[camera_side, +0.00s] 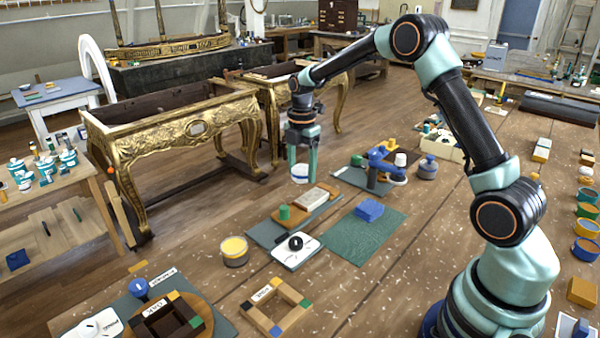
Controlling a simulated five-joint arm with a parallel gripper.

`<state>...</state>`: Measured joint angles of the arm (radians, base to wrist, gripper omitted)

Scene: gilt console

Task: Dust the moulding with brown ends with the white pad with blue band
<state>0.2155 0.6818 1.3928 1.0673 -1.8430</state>
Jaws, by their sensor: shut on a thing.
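My gripper (301,168) points straight down above the bench, near the middle of the view. It is shut on a small white pad (300,176) at its fingertips; a bluish band is only faintly visible. A pale moulding (313,199) with brown ends lies on a grey-blue mat (265,234), a little below and right of the pad in the picture. The pad appears apart from the moulding. Fine detail on the moulding's face is too small to make out.
A green cylinder (284,212) stands by the moulding's left end. A white tray with a black ring (296,243) is in front, and a blue block (369,210) lies on a green mat (350,240) to the right. A blue clamp-like thing (378,163) stands right of my gripper.

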